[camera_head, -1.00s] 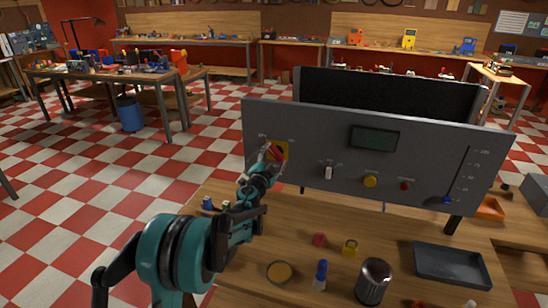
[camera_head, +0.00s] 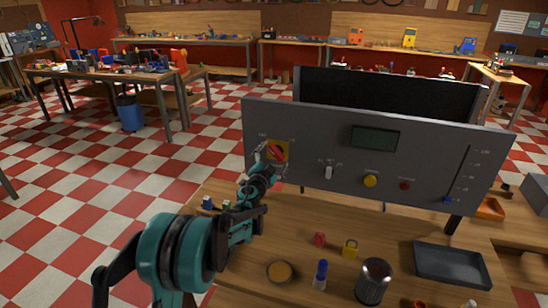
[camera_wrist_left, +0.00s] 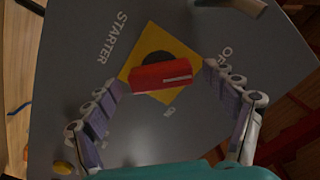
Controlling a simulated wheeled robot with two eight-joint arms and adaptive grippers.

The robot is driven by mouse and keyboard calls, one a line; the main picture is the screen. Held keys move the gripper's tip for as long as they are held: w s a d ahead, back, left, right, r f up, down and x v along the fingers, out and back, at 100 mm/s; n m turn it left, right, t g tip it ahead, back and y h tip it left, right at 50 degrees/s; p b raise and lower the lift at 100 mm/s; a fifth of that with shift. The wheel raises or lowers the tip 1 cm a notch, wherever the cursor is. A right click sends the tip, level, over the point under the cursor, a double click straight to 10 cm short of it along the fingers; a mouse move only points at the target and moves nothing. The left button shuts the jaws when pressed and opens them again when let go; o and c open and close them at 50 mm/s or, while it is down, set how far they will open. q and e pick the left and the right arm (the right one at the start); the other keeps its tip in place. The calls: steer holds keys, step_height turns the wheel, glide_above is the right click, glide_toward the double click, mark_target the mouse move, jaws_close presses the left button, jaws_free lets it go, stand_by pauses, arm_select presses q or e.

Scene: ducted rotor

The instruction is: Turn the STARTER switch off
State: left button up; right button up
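The STARTER switch is a red bar handle (camera_head: 278,151) on a yellow square plate at the left end of the grey panel (camera_head: 320,135). In the head view the handle slants from upper left to lower right. In the wrist view the red handle (camera_wrist_left: 162,76) lies nearly level over a black hub, with the word STARTER to its left and a partly readable label at upper right. My left gripper (camera_head: 263,156) is at the switch; in the wrist view its fingers (camera_wrist_left: 161,80) are spread, one on each side of the handle, apparently not touching it. My right gripper is out of view.
The panel also bears a display (camera_head: 375,138), a white toggle (camera_head: 329,172), a yellow knob (camera_head: 370,181), a red button (camera_head: 404,186) and a slider (camera_head: 448,199).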

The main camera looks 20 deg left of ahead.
arm_select(q)
steer(key=s, duration=1.2)
steer(key=shift+a, duration=0.2)
steer(key=shift+r, duration=0.1)
steer(key=s+a+r+n+g+y, duration=0.1)
steer(key=s+a+r+n+y, duration=0.1)
steer(key=s+n+y, duration=0.3)
steer(key=s+a+r+n+g+y, duration=0.1)
steer(key=s+a+r+n+g, duration=0.15)
steer(key=s, duration=0.45)
steer(key=s+d+f+n+g+h, duration=0.1)
steer(key=s+d+f, duration=0.4)
steer(key=s, duration=0.6)
steer(key=s+d+f+g+h, duration=0.4)
steer(key=s+d+f+g, duration=0.2)
steer(key=s+f, duration=0.3)
steer(key=s, duration=0.3)
steer(key=shift+s+n, duration=0.2)
steer(key=shift+n, duration=0.15)
